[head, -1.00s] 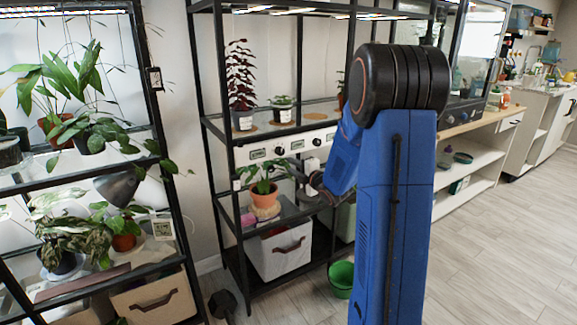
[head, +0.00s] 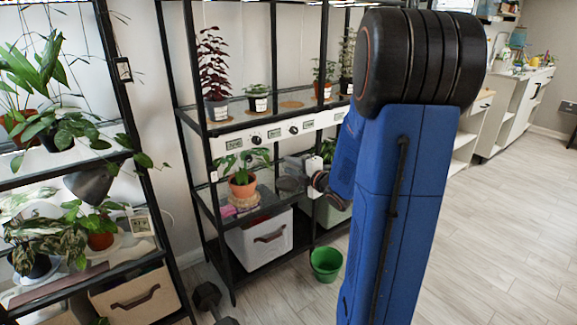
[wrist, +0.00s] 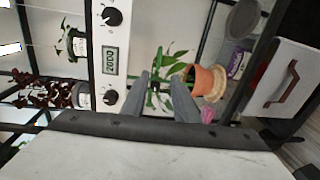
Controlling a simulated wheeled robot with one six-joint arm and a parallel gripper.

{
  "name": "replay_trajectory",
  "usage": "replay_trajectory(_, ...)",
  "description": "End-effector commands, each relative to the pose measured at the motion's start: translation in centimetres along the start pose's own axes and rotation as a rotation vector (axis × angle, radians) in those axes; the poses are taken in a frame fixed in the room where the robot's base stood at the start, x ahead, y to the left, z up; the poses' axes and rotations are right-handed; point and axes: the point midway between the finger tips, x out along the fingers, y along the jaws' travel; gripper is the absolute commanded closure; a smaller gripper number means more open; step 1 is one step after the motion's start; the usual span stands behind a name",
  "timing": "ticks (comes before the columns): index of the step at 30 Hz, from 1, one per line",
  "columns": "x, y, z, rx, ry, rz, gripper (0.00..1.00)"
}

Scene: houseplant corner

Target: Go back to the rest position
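My gripper (wrist: 158,78) shows in the wrist view with its two fingers apart and nothing between them. A potted plant in a terracotta pot (wrist: 207,80) is beyond the fingertips, apart from them. In the head view my gripper (head: 290,180) is at the middle of the black shelf rack, just right of the same terracotta pot (head: 243,187). My blue arm hides part of the rack and its right side. The fingers are too small to make out in the head view.
A black rack holds several potted plants, with a control panel (head: 262,137) above the lower shelf. A white bin (head: 258,240) stands below. A green bucket (head: 326,264) and a dumbbell (head: 209,301) are on the floor. The floor at right is clear.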

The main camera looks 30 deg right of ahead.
Motion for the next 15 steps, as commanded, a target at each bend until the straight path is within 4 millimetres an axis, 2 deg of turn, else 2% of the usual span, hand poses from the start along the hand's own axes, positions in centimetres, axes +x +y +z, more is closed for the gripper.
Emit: replay_trajectory(15,-0.02,0.34,-0.25,0.017,-0.014,-0.015,0.73)
